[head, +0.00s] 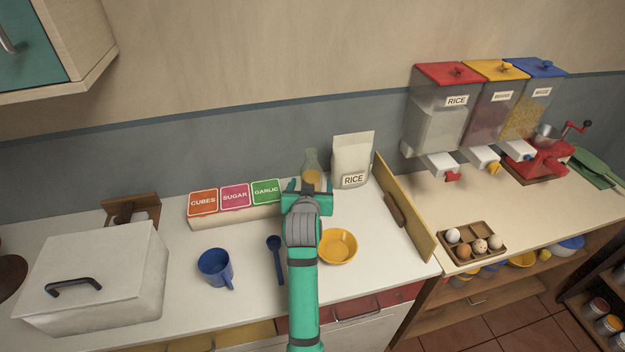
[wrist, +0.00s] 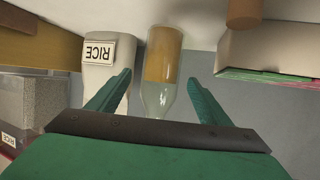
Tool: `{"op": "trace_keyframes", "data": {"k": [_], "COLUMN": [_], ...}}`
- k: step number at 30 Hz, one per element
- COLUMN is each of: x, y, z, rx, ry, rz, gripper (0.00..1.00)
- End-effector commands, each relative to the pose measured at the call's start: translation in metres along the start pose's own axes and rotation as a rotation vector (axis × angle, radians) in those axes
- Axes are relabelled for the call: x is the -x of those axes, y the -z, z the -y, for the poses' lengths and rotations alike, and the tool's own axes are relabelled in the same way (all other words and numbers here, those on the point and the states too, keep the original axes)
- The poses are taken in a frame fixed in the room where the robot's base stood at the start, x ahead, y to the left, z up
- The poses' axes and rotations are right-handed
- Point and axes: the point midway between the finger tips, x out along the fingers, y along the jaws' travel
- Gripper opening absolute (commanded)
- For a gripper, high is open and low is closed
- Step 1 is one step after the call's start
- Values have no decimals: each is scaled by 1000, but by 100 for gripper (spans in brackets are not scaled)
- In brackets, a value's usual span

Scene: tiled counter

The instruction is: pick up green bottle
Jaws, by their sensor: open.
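The green bottle (head: 311,167) is a pale greenish clear bottle with yellow-orange contents. It stands upright at the back of the counter, between the garlic box and the rice bag; my gripper hides its lower part in the head view. In the wrist view the bottle (wrist: 163,72) appears upside down, its neck pointing toward my gripper's palm. My gripper (head: 307,187) is open, and in the wrist view its green fingers (wrist: 158,80) are spread to either side of the bottle's neck, with gaps on both sides. Nothing is held.
The rice bag (head: 352,158) stands close to the right of the bottle; the garlic box (head: 266,192) is close on its left. A yellow bowl (head: 338,247), blue spoon (head: 275,256) and blue mug (head: 214,266) lie in front. A wooden board (head: 402,215) rises at right.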

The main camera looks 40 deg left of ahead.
Motion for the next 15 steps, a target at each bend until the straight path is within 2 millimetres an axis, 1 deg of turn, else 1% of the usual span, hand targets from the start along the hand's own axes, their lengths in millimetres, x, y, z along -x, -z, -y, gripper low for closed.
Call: {"op": "trace_keyframes", "data": {"k": [9,12,15], "x": [-40,-48,-51], "y": [5,5,6], "z": [-1,-1,-2], "rx": [-1,-1,-1], "ry": [-2,-3,-3], "rz": [1,1,0], "gripper": [72,72,72]}}
